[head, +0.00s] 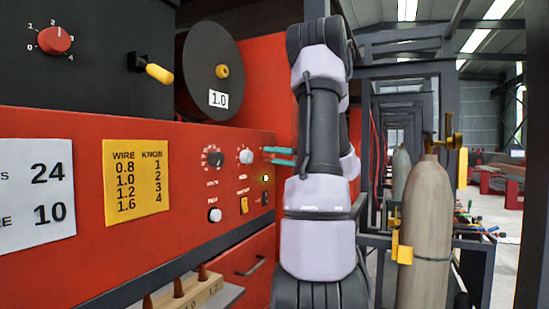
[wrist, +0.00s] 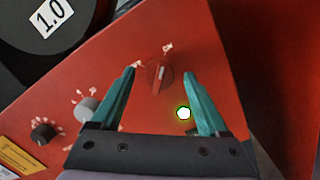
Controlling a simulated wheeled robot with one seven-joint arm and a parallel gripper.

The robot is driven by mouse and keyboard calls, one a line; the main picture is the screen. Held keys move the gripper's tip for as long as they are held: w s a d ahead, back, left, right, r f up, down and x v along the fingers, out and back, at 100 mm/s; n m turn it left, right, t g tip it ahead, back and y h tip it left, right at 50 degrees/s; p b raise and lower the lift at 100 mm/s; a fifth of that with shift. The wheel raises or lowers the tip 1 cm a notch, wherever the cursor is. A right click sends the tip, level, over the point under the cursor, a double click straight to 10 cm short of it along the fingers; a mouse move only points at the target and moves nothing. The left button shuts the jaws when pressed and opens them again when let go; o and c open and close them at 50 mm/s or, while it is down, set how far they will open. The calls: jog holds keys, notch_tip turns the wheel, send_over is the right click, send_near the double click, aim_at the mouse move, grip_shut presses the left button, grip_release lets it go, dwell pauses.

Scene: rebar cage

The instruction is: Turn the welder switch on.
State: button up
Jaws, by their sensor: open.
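The welder is the large red cabinet (head: 120,250) at the left. In the wrist view a red rotary switch (wrist: 159,77) sits on its panel, with a pale line pointing up and slightly right. In the wrist view the switch shows between the fingertips of my gripper (wrist: 159,74), with a gap on each side. I cannot tell how deep the fingers reach. A lit lamp (wrist: 184,113) shows below right of the switch. In the head view I cannot make out the switch.
Other panel knobs, one white (head: 246,157) and one dark (head: 212,157), are left of my gripper. A wire spool (head: 209,75) marked 1.0 is above. A yellow wire chart (head: 136,180) is on the cabinet. Gas cylinders (head: 426,230) stand at the right.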

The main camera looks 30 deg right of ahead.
jog(key=v, duration=1)
jog(key=shift+s+d, duration=0.15)
jog(key=shift+s, duration=0.05)
